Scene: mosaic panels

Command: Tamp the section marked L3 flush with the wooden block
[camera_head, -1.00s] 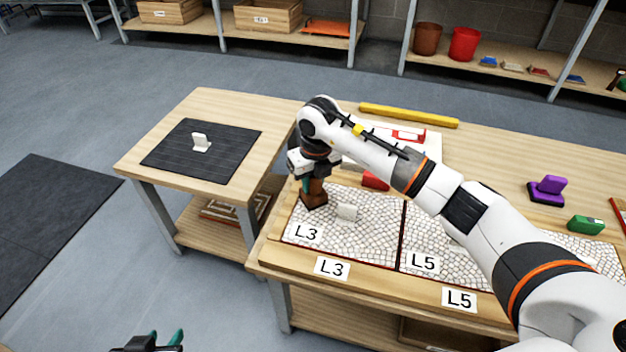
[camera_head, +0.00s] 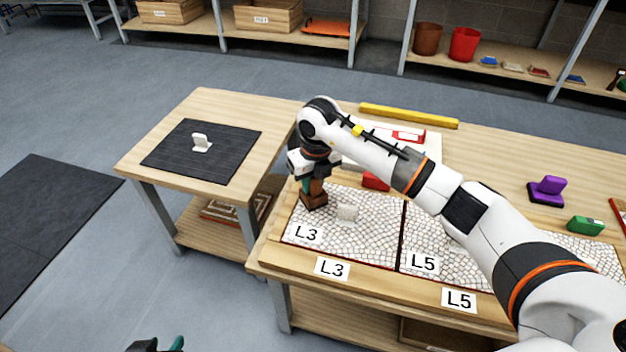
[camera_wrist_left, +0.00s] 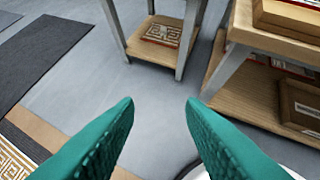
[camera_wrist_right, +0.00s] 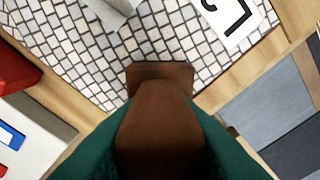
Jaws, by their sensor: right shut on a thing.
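The wooden block (camera_head: 314,200) is dark brown with a narrower grip on top. My right gripper (camera_head: 312,178) is shut on that grip, and the block stands upright at the far-left corner of the L3 section (camera_head: 340,240). In the right wrist view the block (camera_wrist_right: 160,110) covers part of the mosaic; whether its base touches the tiles I cannot tell. L3 is a pale tile mosaic with an L3 label on it. A small whitish piece (camera_head: 347,213) stands on L3 just right of the block. My left gripper (camera_wrist_left: 158,105) is open and empty, low over the floor.
The L5 section (camera_head: 440,240) adjoins L3 on the right, partly behind my right arm. A red block (camera_head: 375,181) lies behind L3. A side table with a dark mat (camera_head: 180,155) and white piece stands left. Purple (camera_head: 547,190) and green (camera_head: 585,225) tools lie right.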

